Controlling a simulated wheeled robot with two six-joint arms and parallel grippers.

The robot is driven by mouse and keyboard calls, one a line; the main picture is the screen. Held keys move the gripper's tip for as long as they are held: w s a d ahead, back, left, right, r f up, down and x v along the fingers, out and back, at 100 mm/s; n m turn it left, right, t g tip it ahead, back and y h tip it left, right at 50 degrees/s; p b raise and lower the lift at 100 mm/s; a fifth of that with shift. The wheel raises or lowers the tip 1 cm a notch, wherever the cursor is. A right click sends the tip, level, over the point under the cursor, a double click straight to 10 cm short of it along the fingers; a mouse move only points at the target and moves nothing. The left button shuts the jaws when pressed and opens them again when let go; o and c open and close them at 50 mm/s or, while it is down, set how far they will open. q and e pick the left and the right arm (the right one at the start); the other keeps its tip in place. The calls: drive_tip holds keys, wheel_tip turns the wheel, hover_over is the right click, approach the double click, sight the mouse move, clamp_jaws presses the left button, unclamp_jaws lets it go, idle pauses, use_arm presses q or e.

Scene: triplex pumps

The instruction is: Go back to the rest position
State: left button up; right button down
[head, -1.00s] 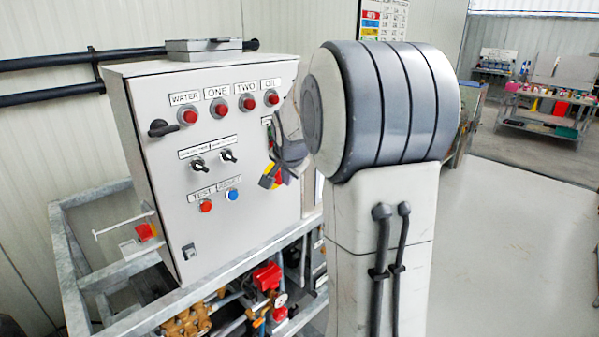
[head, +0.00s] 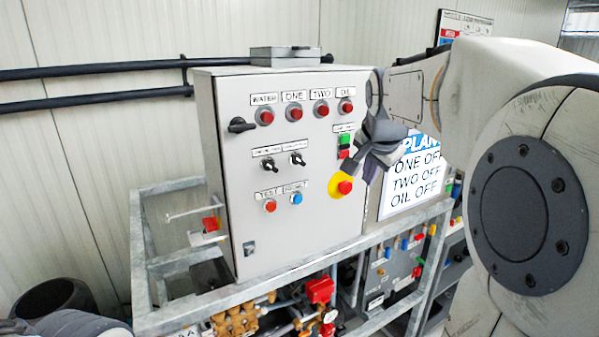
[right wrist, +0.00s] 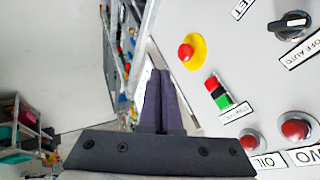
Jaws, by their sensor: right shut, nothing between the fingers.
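My right gripper (head: 368,172) is in front of the right edge of the grey control cabinet (head: 240,220), beside its green and red push buttons (head: 345,147). The right wrist view also shows my right gripper (right wrist: 158,75), with its two dark fingers together and nothing between them. The yellow-ringed red emergency stop (head: 341,186) is just below and left of the fingers in the head view. I cannot tell from the head view how far the fingers are from the panel. My left gripper is not seen in either view.
The cabinet stands on a grey metal frame (head: 290,284) with pipes and valves below. A white sign (head: 410,180) reading "ONE OFF, TWO OFF, OIL OFF" is behind my right gripper. Black pipes (head: 90,70) run along the wall. Open floor (right wrist: 50,60) shows left in the right wrist view.

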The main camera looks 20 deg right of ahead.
drive_tip(key=s+a+f+n+g+y, duration=0.15)
drive_tip(key=a+f+n, duration=0.35)
drive_tip(key=a, duration=0.6)
drive_tip(key=s+a+f+n+g+y, duration=0.1)
drive_tip(key=s+a+f+n+y, duration=0.15)
drive_tip(key=a+f+n, duration=0.55)
drive_tip(key=s+a+f+n+g, duration=0.1)
drive_tip(key=s+a+f+n, duration=0.1)
drive_tip(key=s, duration=0.4)
drive_tip(key=s+a+f+n+g, duration=0.1)
drive_tip(key=s+a+f+n, duration=0.2)
drive_tip(key=s+a, duration=0.3)
drive_tip(key=s+a+f+n+g+y, duration=0.1)
drive_tip(key=s+a+f+n+g, duration=0.1)
drive_tip(key=s+a+n, duration=0.2)
drive_tip(key=shift+s+a+f+n, duration=0.3)
drive_tip(key=shift+s+a+f, duration=0.1)
drive_tip(key=shift+s+a, duration=0.65)
